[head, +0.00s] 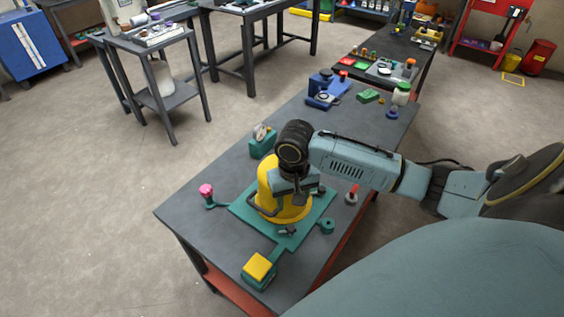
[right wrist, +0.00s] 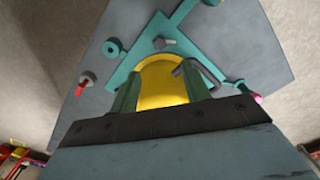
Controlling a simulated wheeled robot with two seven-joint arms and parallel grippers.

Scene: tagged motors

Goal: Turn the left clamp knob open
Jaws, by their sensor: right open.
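The yellow motor (head: 273,205) stands on a teal clamp plate (head: 313,221) on the dark table. A grey clamp knob (head: 287,231) is at the plate's front edge; it also shows in the right wrist view (right wrist: 163,44). A pink knob (head: 206,190) stands on a teal arm left of the plate. I cannot tell which one is the left clamp knob. My right gripper (head: 293,195) is above the motor, open, with its fingers apart in front of the yellow body in the right wrist view (right wrist: 161,92). It hides part of the motor's top. My left gripper is out of view.
A red-handled post (head: 352,193) and a teal round part (head: 327,226) stand right of the motor. A yellow pad (head: 257,268) is at the near end. A teal gauge block (head: 262,140) and blue device (head: 323,90) stand farther back. The table's left side is mostly clear.

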